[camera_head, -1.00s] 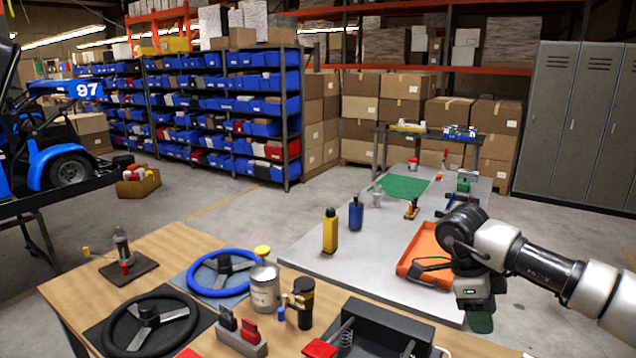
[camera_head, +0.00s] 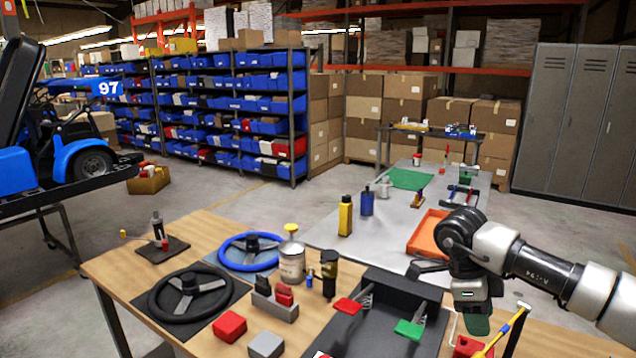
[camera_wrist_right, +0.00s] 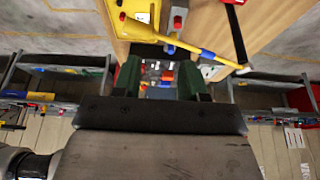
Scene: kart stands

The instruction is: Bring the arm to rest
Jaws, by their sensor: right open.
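My right arm comes in from the right in the head view and is bent. Its gripper (camera_head: 475,322) hangs down in front of the right part of the wooden table, beside the black pedal box. In the right wrist view the two green fingertips (camera_wrist_right: 160,80) stand apart with nothing held between them. A yellow-handled tool (camera_wrist_right: 190,42) and a yellow thing lie past the fingertips in that view. My left gripper is not in either view.
The wooden table (camera_head: 205,222) holds a black steering wheel (camera_head: 190,293), a blue steering wheel (camera_head: 251,251), a metal can (camera_head: 292,263) and the pedal box (camera_head: 385,335). A grey table (camera_head: 395,230) with an orange tray (camera_head: 428,233) stands behind.

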